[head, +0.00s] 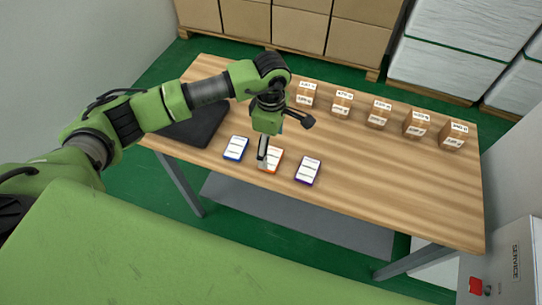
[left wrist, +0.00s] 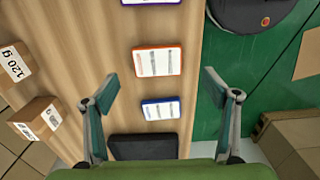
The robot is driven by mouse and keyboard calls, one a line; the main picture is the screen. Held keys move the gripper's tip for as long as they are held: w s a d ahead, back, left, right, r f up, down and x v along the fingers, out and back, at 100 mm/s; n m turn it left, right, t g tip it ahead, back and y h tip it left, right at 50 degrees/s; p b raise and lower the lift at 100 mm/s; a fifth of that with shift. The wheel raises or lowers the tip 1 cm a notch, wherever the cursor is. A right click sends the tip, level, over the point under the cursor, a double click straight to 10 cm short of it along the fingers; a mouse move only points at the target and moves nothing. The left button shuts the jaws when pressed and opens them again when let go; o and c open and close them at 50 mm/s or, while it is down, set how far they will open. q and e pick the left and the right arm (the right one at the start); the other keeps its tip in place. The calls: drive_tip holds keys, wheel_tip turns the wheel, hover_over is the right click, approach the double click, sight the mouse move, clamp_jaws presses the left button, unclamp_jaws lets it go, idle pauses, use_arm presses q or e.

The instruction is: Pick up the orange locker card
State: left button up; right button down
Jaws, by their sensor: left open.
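The orange locker card (head: 274,159) lies flat on the wooden table (head: 400,190), between a blue card (head: 236,148) and a purple card (head: 308,170). My left gripper (head: 263,157) is above the table at the orange card and covers part of it in the head view. In the left wrist view the gripper (left wrist: 161,84) is open and empty. There the orange card (left wrist: 158,62) shows beyond the fingertips, and the blue card (left wrist: 161,109) shows between the fingers. My right gripper is not in view.
Several small labelled boxes (head: 378,113) stand in a row along the table's far side. A black tray-like slab (head: 196,124) lies at the table's left end. Stacked cartons (head: 298,28) stand behind. The tabletop right of the purple card is clear.

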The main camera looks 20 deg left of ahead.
sight(271, 157)
use_arm(q)
drive_tip(key=f+p, duration=0.2)
drive_tip(key=f, duration=0.3)
drive_tip(key=shift+w+f, duration=0.15)
drive_tip(key=shift+w, duration=0.05)
drive_tip(key=shift+f, duration=0.25)
drive_tip(key=c, duration=1.2)
